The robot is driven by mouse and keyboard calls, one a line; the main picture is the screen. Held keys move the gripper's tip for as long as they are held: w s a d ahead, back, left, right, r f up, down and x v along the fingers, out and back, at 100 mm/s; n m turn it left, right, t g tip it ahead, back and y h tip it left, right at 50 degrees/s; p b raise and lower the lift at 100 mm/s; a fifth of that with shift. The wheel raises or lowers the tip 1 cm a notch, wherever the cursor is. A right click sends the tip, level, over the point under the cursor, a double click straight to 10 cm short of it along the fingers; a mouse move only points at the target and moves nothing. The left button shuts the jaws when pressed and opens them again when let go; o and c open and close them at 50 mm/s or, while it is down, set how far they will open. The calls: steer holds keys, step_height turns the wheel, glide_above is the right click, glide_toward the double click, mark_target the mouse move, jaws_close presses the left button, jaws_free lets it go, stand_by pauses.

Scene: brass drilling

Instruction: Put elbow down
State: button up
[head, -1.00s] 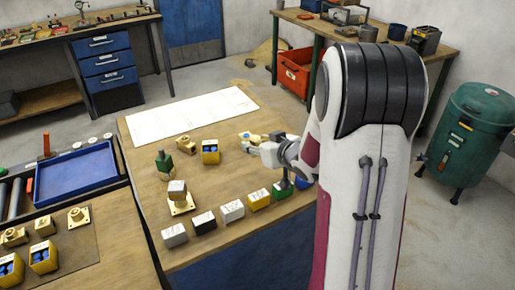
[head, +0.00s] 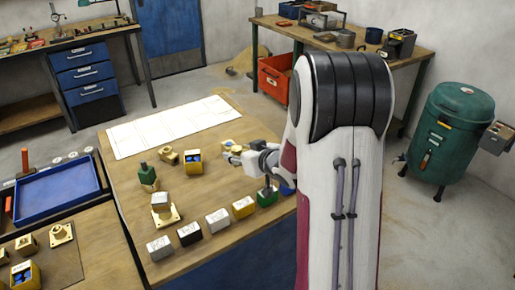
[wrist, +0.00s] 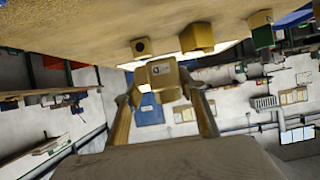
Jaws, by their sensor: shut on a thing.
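My gripper (head: 233,154) reaches over the right part of the wooden bench in the head view. It is shut on a brass-coloured piece, the elbow (wrist: 162,73), which sits between the two fingertips in the wrist view. The wrist view shows the bench top (wrist: 90,22) along its upper edge, with an apparent gap between it and the held piece. In the head view the fingers and my arm partly hide the elbow, so its exact height above the bench is unclear.
A white sheet (head: 170,126) lies behind. A row of blocks, including a black one (head: 190,234), lines the front edge. A blue tray (head: 56,192) is far left.

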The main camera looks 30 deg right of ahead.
steer(key=w+d+r+m+h, duration=0.1)
steer(key=w+d+m+h, duration=0.1)
steer(key=w+d, duration=0.3)
steer(key=w+d+r+m+g+h, duration=0.1)
steer(key=w+d+m+h, duration=0.1)
steer(key=w+d, duration=0.4)
steer(key=d+h, duration=0.1)
steer(key=d, duration=0.4)
steer(key=shift+w+m, duration=0.25)
steer(key=shift+m, duration=0.15)
steer(key=shift+f, duration=0.1)
steer(key=shift+f, duration=3.1)
steer(key=shift+f, duration=1.85)
steer(key=shift+f, duration=0.1)
